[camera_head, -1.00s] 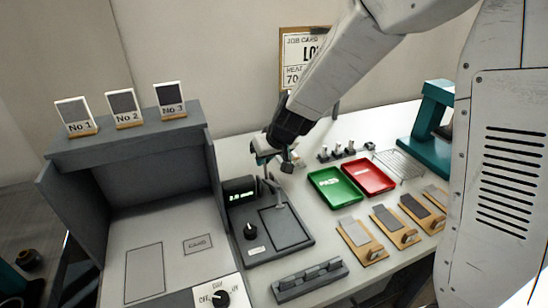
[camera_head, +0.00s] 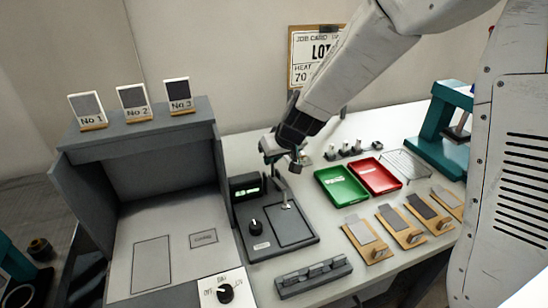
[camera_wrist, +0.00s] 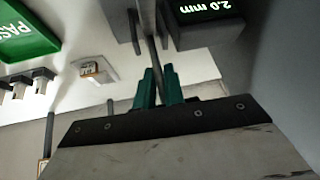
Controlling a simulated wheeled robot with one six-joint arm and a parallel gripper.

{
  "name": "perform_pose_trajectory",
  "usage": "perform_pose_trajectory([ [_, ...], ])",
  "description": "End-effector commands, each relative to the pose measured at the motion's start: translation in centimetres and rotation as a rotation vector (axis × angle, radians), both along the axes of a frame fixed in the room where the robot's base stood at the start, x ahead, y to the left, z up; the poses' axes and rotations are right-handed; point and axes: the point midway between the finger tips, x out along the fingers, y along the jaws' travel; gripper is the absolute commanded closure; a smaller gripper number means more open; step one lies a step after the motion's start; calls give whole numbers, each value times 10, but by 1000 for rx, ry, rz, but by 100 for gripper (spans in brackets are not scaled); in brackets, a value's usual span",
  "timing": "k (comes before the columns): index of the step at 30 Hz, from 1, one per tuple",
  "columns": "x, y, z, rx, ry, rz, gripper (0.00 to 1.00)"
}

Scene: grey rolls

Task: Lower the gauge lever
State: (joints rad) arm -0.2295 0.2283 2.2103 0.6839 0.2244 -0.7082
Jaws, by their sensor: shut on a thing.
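The gauge (camera_head: 278,228) is a dark grey instrument on the bench, with a green-lit display (camera_head: 246,189), a round knob and a flat plate. The display reads 2.0 mm in the wrist view (camera_wrist: 212,8). My gripper (camera_head: 280,152) is just above the back of the gauge. In the wrist view its teal fingers (camera_wrist: 158,84) are closed around the thin gauge lever (camera_wrist: 153,52), a grey rod. The fingers hide part of the rod. In the head view, the rod's upper end is hard to make out behind the gripper.
A green tray (camera_head: 341,187) and a red tray (camera_head: 376,176) lie right of the gauge. Wooden holders with grey plates (camera_head: 366,237) stand in front of them. A grey booth (camera_head: 135,135) is close on the left. A slotted block (camera_head: 313,279) lies in front.

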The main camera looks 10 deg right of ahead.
Motion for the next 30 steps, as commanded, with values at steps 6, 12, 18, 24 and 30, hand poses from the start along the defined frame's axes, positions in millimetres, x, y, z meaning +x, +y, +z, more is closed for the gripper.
perform_pose_trajectory([
  [6, -6, 3, -5, 2, 20, 7, 100],
  [12, -6, 3, -5, 2, 20, 7, 100],
  [18, -6, 3, -5, 2, 20, 7, 100],
  [24, -6, 3, -5, 2, 20, 7, 100],
  [30, -6, 3, -5, 2, 19, 7, 69],
])
